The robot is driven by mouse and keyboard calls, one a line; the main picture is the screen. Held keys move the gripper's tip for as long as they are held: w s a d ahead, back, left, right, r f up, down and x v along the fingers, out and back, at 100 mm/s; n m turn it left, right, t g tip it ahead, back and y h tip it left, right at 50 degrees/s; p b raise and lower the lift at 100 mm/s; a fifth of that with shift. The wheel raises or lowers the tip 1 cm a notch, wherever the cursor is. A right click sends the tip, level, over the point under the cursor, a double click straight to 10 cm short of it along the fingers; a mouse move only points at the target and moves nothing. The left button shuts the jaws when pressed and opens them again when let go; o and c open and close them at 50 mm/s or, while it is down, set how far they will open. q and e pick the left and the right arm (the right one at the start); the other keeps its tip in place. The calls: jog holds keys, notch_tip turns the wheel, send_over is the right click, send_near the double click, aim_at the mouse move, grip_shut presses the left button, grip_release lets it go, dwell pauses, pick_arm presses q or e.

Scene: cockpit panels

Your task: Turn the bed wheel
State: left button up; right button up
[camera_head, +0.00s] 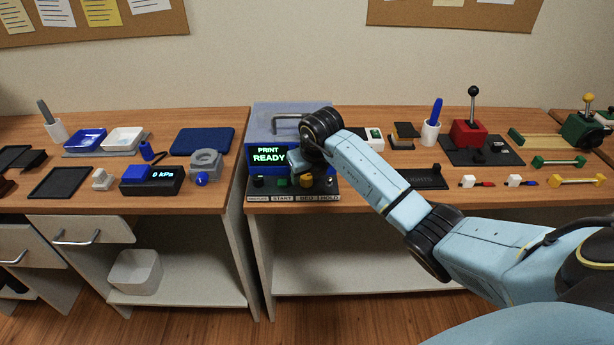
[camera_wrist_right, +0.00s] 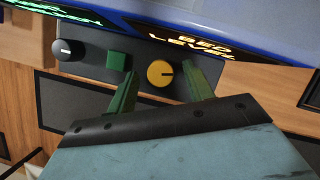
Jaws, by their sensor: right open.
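The bed wheel is a round yellow knob with a dark pointer line (camera_wrist_right: 161,73) on the dark control strip below the "BED LEVEL" label in the right wrist view. It also shows as a small yellow knob (camera_head: 306,180) in the head view, on the front strip of the printer with the "PRINT READY" screen (camera_head: 268,157). My right gripper (camera_wrist_right: 172,72) is open, with its green fingers on either side of the knob; I cannot tell whether they touch it. In the head view, my right wrist hides part of the printer. My left gripper is not in view.
A green square button (camera_wrist_right: 117,61) and a black knob with a white mark (camera_wrist_right: 68,48) sit left of the wheel. A red lever box (camera_head: 468,132) and a white cup (camera_head: 430,133) stand to the right. A pressure display (camera_head: 151,180) is on the left table.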

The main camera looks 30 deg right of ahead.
jog(key=shift+w+f, duration=0.15)
jog(key=shift+f, duration=0.1)
jog(key=c, duration=1)
jog(key=shift+r+m+h+p, duration=0.1)
jog(key=shift+m+h+p, duration=0.3)
jog(key=shift+m, duration=1.1)
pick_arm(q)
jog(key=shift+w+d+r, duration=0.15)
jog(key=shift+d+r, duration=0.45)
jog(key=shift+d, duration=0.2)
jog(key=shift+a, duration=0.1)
pick_arm(e)
jog(key=o, duration=1)
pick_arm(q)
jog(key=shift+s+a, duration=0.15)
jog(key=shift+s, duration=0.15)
